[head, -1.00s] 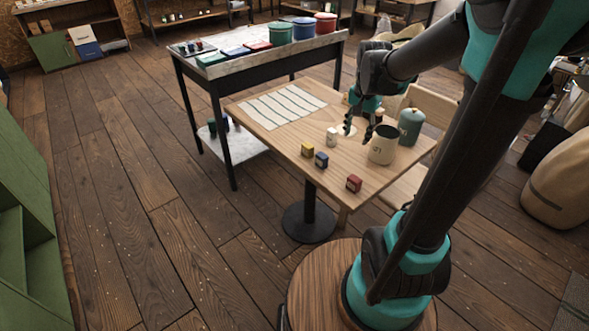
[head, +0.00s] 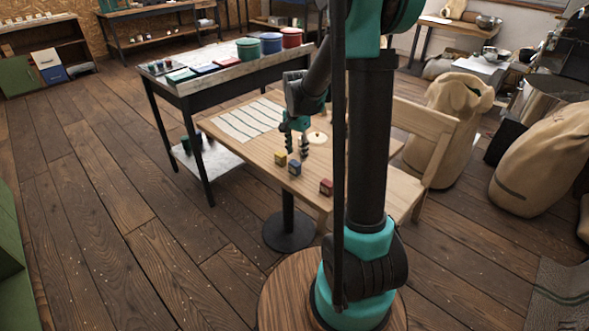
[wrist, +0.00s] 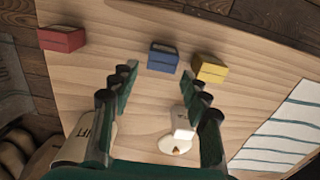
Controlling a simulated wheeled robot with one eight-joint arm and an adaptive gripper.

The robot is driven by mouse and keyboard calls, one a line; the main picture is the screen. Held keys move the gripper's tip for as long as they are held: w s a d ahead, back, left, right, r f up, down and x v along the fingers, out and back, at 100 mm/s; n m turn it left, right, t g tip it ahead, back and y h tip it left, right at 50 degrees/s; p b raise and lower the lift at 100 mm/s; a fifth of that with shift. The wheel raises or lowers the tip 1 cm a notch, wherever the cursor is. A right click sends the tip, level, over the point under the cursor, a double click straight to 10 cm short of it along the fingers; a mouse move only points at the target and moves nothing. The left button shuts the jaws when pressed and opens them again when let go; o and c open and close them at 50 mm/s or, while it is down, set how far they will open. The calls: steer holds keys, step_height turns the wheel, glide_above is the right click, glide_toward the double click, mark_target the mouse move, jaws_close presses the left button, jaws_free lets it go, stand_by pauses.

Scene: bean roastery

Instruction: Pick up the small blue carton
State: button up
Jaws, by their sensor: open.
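The small blue carton (head: 295,167) stands on the wooden table near its front edge, between a yellow carton (head: 280,157) and a red carton (head: 326,187). In the wrist view the blue carton (wrist: 163,56) lies just beyond the fingertips, roughly centred between them. My gripper (head: 297,151) is over the table, just behind the blue carton in the head view, with fingers pointing down. In the wrist view my gripper (wrist: 158,80) is open, with its two fingers wide apart and nothing held between them.
The yellow carton (wrist: 210,67) sits close beside the blue one; the red carton (wrist: 61,38) is farther off. A white carton (wrist: 183,125) and a pale round disc (wrist: 175,146) lie nearer the palm. Striped sheets (head: 249,119) cover the table's far left.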

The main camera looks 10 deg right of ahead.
mark_target(295, 163)
steer(key=shift+a+f, duration=0.15)
steer(key=shift+f, duration=1.5)
steer(key=shift+a+f, duration=0.1)
steer(key=shift+f, duration=1.55)
steer(key=c, duration=0.8)
steer(key=shift+c, duration=0.2)
steer(key=shift+r, duration=0.1)
step_height(295, 163, up, 20)
